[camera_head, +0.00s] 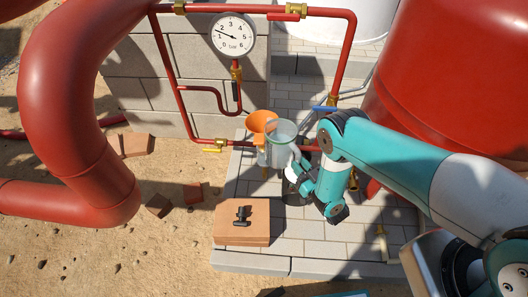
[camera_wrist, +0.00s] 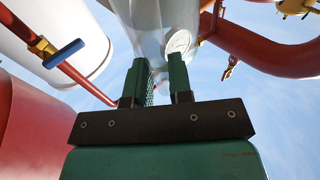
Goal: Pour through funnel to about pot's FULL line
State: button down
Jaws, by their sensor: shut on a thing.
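In the head view an orange funnel (camera_head: 261,121) stands by the red piping above the paving. A clear jug (camera_head: 281,132) is just to its right, its rim beside and partly overlapping the funnel in the picture. My gripper (camera_head: 297,164) is at the jug's right side, its fingers mostly hidden. In the wrist view my gripper (camera_wrist: 162,82) has its two dark green fingers on either side of the translucent grey jug (camera_wrist: 152,28). The jug's tilt and contents are unclear. The pot and its FULL line cannot be made out below the funnel.
A round pressure gauge (camera_head: 233,35) and red pipes (camera_head: 165,65) stand behind the funnel. A tan block (camera_head: 242,232) with a black T-shaped piece on it lies front left. A large red tank (camera_head: 430,80) is right. Paving (camera_head: 315,248) in front is mostly clear.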

jog(key=shift+r, duration=0.1)
jog(key=s+d+r+p, duration=0.2)
jog(key=s+r+p, duration=0.3)
jog(key=p, duration=1)
jog(key=shift+s+d+r+p, duration=0.15)
jog(key=shift+d+r+p, duration=0.2)
jog(key=shift+r, duration=0.6)
dwell(0.5)
